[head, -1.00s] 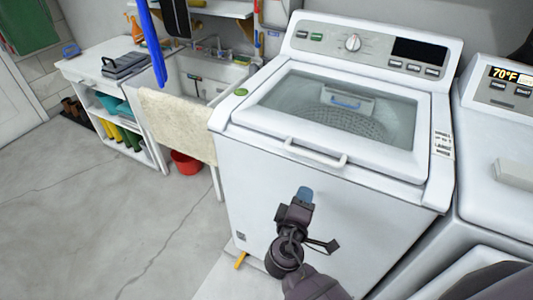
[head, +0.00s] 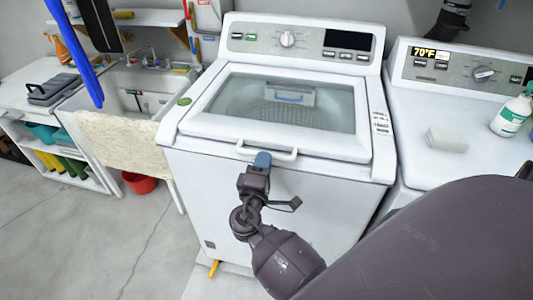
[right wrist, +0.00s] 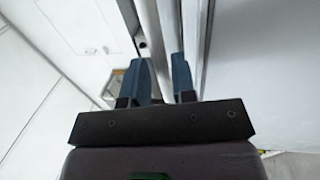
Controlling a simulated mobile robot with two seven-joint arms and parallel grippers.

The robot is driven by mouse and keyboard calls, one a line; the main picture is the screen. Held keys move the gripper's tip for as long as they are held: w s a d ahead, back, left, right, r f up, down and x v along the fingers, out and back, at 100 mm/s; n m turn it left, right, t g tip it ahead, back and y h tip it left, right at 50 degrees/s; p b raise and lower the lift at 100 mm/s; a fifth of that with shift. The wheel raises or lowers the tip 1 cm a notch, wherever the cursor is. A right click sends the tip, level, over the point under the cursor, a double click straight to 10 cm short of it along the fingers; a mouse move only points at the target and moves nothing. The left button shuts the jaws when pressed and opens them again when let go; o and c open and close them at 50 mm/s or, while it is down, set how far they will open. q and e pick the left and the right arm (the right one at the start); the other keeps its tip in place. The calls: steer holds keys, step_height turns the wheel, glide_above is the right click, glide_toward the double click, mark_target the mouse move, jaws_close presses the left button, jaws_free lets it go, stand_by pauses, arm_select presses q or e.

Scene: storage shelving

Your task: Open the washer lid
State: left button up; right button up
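The white washer (head: 270,190) stands in the middle of the head view. Its lid (head: 335,146), white with a glass window, is down. The white handle (head: 284,155) is on the lid's front edge. My right gripper (head: 262,160) is at the left part of this handle, with its blue fingertips up against it. In the right wrist view the two blue fingers of my right gripper (right wrist: 161,80) stand apart with a pale bar (right wrist: 165,70), seemingly the handle, between them. Firm contact on both sides cannot be made out. My left gripper is not in view.
A second machine (head: 425,150) stands close on the right, with a white bottle (head: 512,115) and a pale block (head: 446,139) on top. A sink (head: 130,88) with a draped towel (head: 115,140) is on the left. The floor (head: 80,235) at the front left is clear.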

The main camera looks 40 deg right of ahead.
steer(key=shift+x, duration=1.35)
jaws_close()
